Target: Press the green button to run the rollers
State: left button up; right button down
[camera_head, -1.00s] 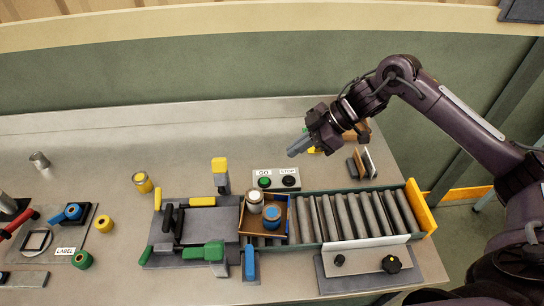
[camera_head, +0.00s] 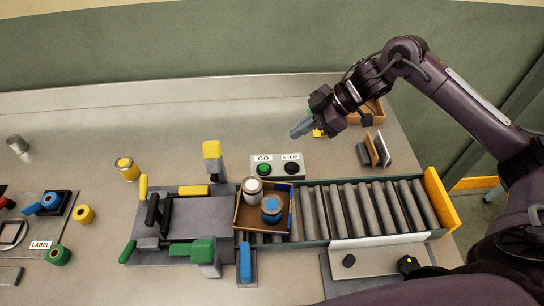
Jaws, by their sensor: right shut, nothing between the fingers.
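The green button (camera_head: 264,169) sits under the GO label on a light button box (camera_head: 278,172). A black button (camera_head: 291,168) sits under the STOP label beside it. The rollers (camera_head: 365,208) lie in a green-sided conveyor in front of the box. A brown tray (camera_head: 240,222) with a white-topped can (camera_head: 252,187) and a blue-topped can (camera_head: 271,208) stands at the rollers' left end. My right gripper (camera_head: 294,134) is shut and empty, up and to the right of the green button, apart from it. My left gripper is out of view.
A yellow end stop (camera_head: 441,200) closes the conveyor's right end. A yellow-topped post (camera_head: 212,158) stands left of the button box. Upright plates (camera_head: 378,149) and a wooden bin (camera_head: 370,113) are at the right.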

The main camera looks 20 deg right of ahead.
jog(key=p, duration=0.4)
send_over(260, 167)
jog(key=d, duration=0.3)
jog(key=f, duration=0.4)
jog(key=s+f, duration=0.1)
jog(key=f, duration=0.1)
jog(key=shift+a+f, duration=0.2)
jog(key=shift+f, duration=0.1)
notch_tip(260, 167, down, 4)
jog(key=shift+w+r+p, duration=0.1)
jog(key=shift+r+p, duration=0.1)
jog(key=shift+p, duration=0.35)
jog(key=shift+f, duration=0.5)
